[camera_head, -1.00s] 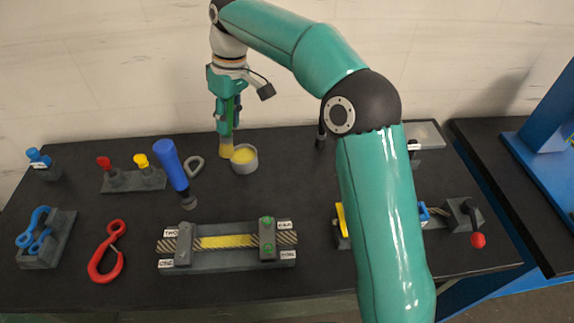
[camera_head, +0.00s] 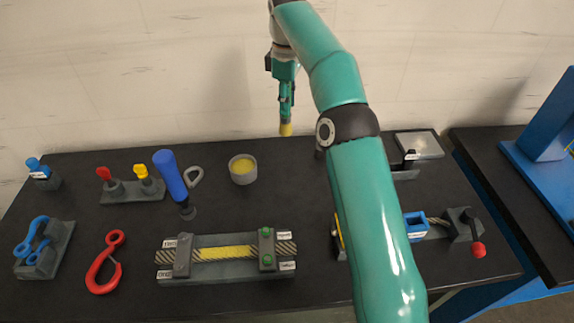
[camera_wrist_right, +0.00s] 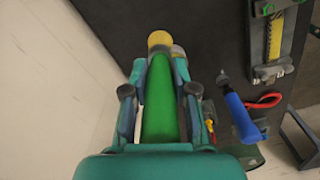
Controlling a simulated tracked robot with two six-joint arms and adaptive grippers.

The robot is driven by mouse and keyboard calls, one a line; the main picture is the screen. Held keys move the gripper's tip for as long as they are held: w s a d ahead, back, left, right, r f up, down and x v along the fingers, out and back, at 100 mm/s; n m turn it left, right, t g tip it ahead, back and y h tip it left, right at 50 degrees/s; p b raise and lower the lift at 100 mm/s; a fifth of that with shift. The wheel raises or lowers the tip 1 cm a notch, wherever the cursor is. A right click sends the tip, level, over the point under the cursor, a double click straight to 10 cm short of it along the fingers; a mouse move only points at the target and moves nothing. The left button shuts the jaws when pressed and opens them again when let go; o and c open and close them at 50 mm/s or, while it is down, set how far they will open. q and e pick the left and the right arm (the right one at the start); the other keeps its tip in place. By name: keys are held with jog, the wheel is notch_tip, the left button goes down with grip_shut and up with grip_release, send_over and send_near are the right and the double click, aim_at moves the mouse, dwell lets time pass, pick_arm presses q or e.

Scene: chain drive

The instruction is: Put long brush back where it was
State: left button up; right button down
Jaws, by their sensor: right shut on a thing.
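The long brush shows its yellow bristle end (camera_head: 286,129) pointing down in the head view. In the right wrist view its green handle (camera_wrist_right: 160,115) runs between the fingers of my right gripper (camera_head: 286,92), which is shut on it. The brush hangs above the back edge of the table, against the wall, apart from the grey cup (camera_head: 243,173) with yellow contents. The cup stands to the right of the blue-handled tool (camera_head: 171,175). A dark upright piece (camera_head: 319,152) is partly hidden behind my right arm. My left gripper is out of view.
A grey clamp fixture (camera_head: 226,278) holds a chain strip at the front. A red hook (camera_head: 105,263) and a blue-tool holder (camera_head: 44,250) lie left. A grey tray (camera_head: 419,145) stands back right. My arm covers part of the right side.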

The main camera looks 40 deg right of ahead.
aim_at(287, 121)
notch_tip(287, 121, down, 8)
jog(key=b, duration=0.3)
jog(key=shift+b, duration=0.35)
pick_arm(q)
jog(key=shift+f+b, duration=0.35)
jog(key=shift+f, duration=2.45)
pick_arm(e)
notch_tip(287, 121, down, 10)
jog(key=shift+f, duration=0.1)
jog(key=c, duration=0.9)
grip_release()
notch_tip(287, 121, up, 12)
jog(key=shift+r+p, duration=0.1)
jog(key=shift+p, duration=0.9)
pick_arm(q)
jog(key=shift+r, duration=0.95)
